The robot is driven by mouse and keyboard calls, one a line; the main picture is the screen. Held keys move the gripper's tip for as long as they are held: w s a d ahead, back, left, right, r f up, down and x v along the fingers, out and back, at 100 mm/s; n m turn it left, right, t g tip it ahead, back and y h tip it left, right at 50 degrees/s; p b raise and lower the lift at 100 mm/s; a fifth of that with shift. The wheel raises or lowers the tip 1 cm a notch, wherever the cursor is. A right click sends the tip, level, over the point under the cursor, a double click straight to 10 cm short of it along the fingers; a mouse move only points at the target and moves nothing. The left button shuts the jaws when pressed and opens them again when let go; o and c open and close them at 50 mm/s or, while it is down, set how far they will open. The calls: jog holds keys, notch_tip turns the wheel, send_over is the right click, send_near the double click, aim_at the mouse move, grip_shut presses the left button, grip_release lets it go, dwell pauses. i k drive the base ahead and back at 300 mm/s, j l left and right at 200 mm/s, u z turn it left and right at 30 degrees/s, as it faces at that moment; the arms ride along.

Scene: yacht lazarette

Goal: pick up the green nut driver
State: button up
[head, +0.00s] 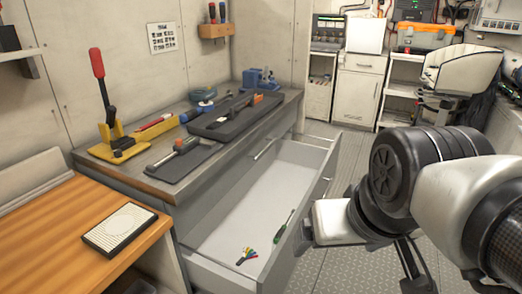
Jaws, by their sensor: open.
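The green nut driver (284,226) lies on the floor of the open drawer (232,208), near its right wall. It lies slanted, with its upper end towards the back right. My gripper (308,232) is at the right edge of the drawer, to the right of the driver and apart from it. Its white body and dark parts show, but its fingers are hard to make out. It holds nothing that I can see.
The workbench (150,185) above holds a red-handled lever press (102,90), dark trays and tools. A wooden desk (70,235) with a framed pad stands at left. Open floor (345,150) lies behind the drawer.

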aim_at(279, 233)
jog(key=j+z, duration=0.45)
jog(key=j, duration=0.5)
jog(key=k, duration=0.7)
